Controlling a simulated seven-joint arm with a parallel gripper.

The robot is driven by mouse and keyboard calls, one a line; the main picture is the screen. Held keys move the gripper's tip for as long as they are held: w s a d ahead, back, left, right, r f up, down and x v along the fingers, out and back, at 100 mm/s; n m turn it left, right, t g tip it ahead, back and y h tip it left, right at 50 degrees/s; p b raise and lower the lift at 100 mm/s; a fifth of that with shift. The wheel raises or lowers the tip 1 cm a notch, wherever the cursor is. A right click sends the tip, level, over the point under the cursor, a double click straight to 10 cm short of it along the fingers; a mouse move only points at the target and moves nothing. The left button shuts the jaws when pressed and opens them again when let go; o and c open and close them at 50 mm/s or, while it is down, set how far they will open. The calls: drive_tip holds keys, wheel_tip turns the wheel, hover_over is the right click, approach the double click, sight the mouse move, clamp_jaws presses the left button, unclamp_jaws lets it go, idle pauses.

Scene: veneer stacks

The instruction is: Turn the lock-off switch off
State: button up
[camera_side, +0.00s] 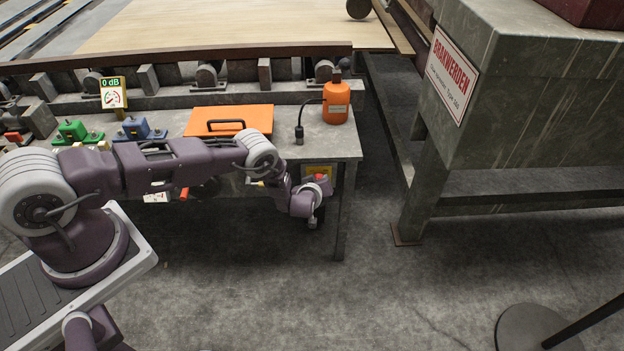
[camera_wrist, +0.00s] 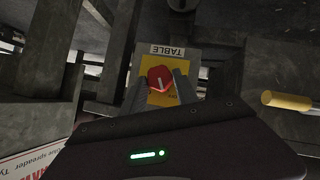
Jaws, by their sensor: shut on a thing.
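The lock-off switch is a red rotary knob (camera_wrist: 159,78) on a yellow plate (camera_wrist: 152,61) with a label reading TABLE, upside down in the wrist view. A short light mark on the knob runs nearly upright there, slightly tilted. My gripper (camera_wrist: 160,82) is shut on the knob, with one grey finger on each side. In the side view the yellow plate (camera_side: 331,168) is on the front of the workbench near its right end, with the red knob (camera_side: 320,178) partly covered by my wrist. The fingertips are hard to make out there.
An orange case (camera_side: 228,118) and an orange bottle (camera_side: 336,106) with a dark hose stand on the workbench (camera_side: 280,160). Green (camera_side: 72,130) and blue (camera_side: 140,130) fixtures sit further left. The bench leg (camera_side: 341,215) is close to my wrist. A heavy signed stand (camera_side: 530,120) is at right.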

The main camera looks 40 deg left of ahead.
drive_tip(key=shift+s+a+f+n+t+h, duration=0.1)
drive_tip(key=shift+n+t+h, duration=0.4)
drive_tip(key=shift+n+t, duration=0.2)
drive_tip(key=shift+s+a+f+n+t, duration=0.1)
drive_tip(key=shift+a+n+t, duration=0.05)
drive_tip(key=shift+n+t, duration=0.2)
drive_tip(key=o, duration=0.9)
drive_tip(key=shift+h, duration=0.3)
drive_tip(key=shift+o, duration=0.2)
drive_tip(key=s+d, duration=0.4)
drive_tip(key=shift+d, duration=0.25)
